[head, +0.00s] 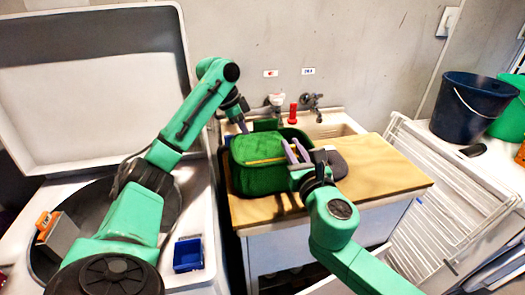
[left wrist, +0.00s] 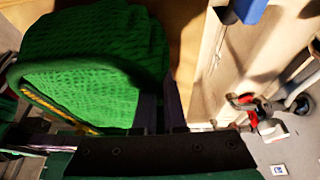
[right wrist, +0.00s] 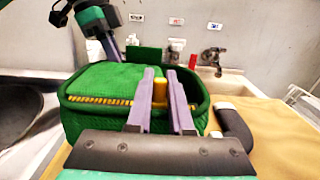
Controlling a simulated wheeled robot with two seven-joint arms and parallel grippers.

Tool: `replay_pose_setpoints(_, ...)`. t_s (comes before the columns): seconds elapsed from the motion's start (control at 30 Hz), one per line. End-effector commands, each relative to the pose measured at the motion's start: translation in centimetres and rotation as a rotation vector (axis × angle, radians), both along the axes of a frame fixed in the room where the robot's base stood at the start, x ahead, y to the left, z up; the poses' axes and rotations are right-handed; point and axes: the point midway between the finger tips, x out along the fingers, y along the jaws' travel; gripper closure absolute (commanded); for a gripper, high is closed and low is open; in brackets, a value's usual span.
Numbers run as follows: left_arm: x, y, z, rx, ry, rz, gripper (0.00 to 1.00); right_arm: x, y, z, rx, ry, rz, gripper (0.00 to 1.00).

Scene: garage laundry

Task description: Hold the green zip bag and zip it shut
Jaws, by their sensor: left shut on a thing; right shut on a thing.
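The green zip bag (head: 262,176) stands on the wooden counter top, with a yellow zip line along its upper edge. In the right wrist view the bag (right wrist: 85,128) shows its lid lying over the left part, with an open gap at the right. My right gripper (head: 297,151) is shut on the yellow zip pull (right wrist: 159,92) at the bag's near upper edge. My left gripper (head: 241,124) is at the bag's far left rim; in the left wrist view its fingers (left wrist: 160,108) close on the green bag's edge. The exact grip there is partly hidden.
A sink (head: 335,124) with taps lies behind the bag. A dark rounded object (right wrist: 232,125) lies right of the bag. An open washer (head: 200,210) with a small blue box (head: 188,254) is at left. A white drying rack (head: 440,190) and dark blue bucket (head: 473,108) are at right.

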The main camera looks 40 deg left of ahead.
Motion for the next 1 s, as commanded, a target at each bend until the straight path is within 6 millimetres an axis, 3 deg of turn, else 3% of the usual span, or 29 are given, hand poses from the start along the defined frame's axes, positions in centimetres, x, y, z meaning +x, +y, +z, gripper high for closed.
replay_pose_setpoints(0.1, 0.0, 0.0, 0.1, -0.001, -0.002, 0.000, 1.00, 2.2, -1.8, 0.0, -0.002, -0.001, -0.006, 1.00)
replay_pose_setpoints(0.2, 0.0, 0.0, 0.1, -0.001, -0.002, 0.000, 1.00, 3.1, -2.6, 0.0, -0.001, 0.000, -0.003, 1.00)
replay_pose_setpoints(0.53, 0.0, 0.1, 0.1, 0.000, 0.000, 0.001, 1.00, 3.5, -2.9, 0.0, -0.001, 0.001, -0.005, 1.00)
replay_pose_setpoints(0.57, 0.0, 0.1, 0.1, 0.000, 0.000, 0.001, 1.00, 3.5, -2.9, 0.0, -0.001, 0.001, -0.005, 0.77)
replay_pose_setpoints(0.63, 0.0, 0.1, 0.1, 0.000, 0.000, 0.001, 1.00, 3.5, -2.9, 0.0, -0.001, 0.001, -0.005, 0.51)
replay_pose_setpoints(1.0, 0.0, 0.0, 0.1, -0.001, -0.001, 0.000, 1.00, 3.1, -3.0, 0.0, 0.000, 0.000, -0.001, 0.50)
